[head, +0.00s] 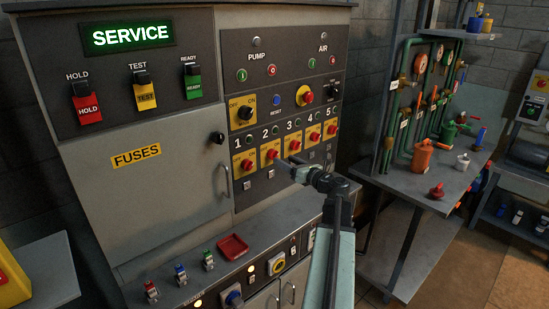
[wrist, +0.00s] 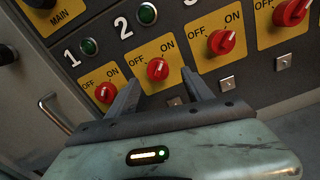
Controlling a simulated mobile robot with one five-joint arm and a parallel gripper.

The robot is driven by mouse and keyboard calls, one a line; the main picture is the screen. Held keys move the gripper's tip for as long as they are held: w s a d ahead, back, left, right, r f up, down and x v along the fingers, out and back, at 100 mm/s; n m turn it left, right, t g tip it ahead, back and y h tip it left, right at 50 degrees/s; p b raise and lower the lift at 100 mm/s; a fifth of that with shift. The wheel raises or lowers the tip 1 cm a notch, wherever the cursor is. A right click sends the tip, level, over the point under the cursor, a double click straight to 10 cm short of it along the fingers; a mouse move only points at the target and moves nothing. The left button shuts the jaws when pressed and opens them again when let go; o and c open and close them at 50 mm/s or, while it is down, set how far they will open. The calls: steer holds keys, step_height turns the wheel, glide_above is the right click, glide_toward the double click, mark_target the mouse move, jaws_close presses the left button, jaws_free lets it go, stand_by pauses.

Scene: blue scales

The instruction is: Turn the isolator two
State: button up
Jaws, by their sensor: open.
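Isolator two is a red rotary knob on a yellow OFF/ON plate, second in the numbered row in the head view (head: 270,155). My gripper (head: 284,164) is at the panel by this row. In the wrist view its two fingers (wrist: 160,79) are open and empty, with the knob lined up between and just beyond the tips. I cannot tell whether they touch it.
Isolator one (wrist: 105,92) sits close to the left finger, and isolator three (wrist: 221,42) is up and right of the right finger. A ledge with small coloured switches and a red tray (head: 233,246) juts out below. A pipework bench (head: 400,180) stands at right.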

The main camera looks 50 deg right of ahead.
mark_target(277, 156)
steer(key=w, duration=0.5)
steer(key=shift+s, duration=0.1)
steer(key=shift+c, duration=0.3)
